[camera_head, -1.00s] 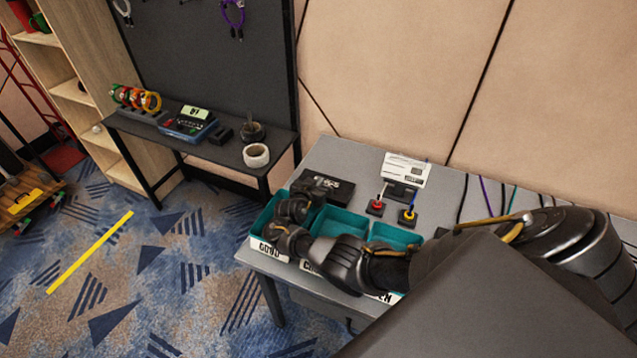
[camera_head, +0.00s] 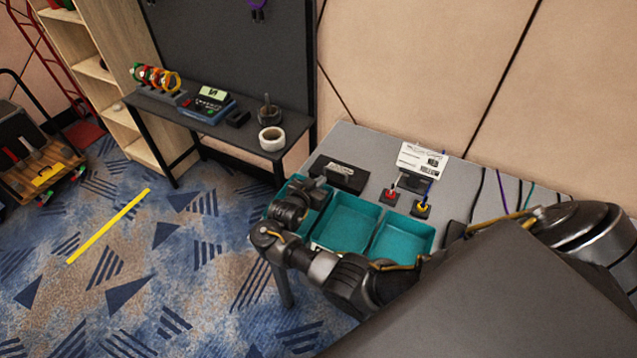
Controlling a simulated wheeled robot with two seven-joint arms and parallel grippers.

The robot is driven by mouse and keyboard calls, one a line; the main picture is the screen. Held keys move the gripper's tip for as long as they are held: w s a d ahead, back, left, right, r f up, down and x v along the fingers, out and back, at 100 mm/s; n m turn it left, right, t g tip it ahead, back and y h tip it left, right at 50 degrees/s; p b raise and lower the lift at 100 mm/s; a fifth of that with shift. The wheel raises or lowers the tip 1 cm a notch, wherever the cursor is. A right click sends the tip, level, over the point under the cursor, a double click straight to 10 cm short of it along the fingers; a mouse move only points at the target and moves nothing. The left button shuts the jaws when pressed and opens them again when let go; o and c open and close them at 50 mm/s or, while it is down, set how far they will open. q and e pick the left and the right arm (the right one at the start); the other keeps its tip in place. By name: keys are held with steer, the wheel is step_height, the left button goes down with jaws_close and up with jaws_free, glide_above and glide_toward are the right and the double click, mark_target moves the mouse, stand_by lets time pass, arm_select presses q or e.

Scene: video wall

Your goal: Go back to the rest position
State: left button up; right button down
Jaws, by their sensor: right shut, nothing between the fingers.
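My right arm comes in from the right and bends across the front edge of the grey table (camera_head: 362,145). My right gripper (camera_head: 315,185) is at the left teal bin (camera_head: 298,180), over or near its back part; its fingers are small and dark, shut with nothing between them. The wrist and forearm hide the front of the bins. My left gripper is not in view.
The middle teal bin (camera_head: 347,222) and right teal bin (camera_head: 403,238) look empty. Behind them are a black box (camera_head: 339,174), red and yellow connectors and a white card (camera_head: 422,160). A side desk (camera_head: 200,125) holds tape rolls and a meter.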

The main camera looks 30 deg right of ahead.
steer(key=shift+s+a+r, duration=0.15)
steer(key=shift+s+a, duration=0.05)
steer(key=shift+a, duration=0.15)
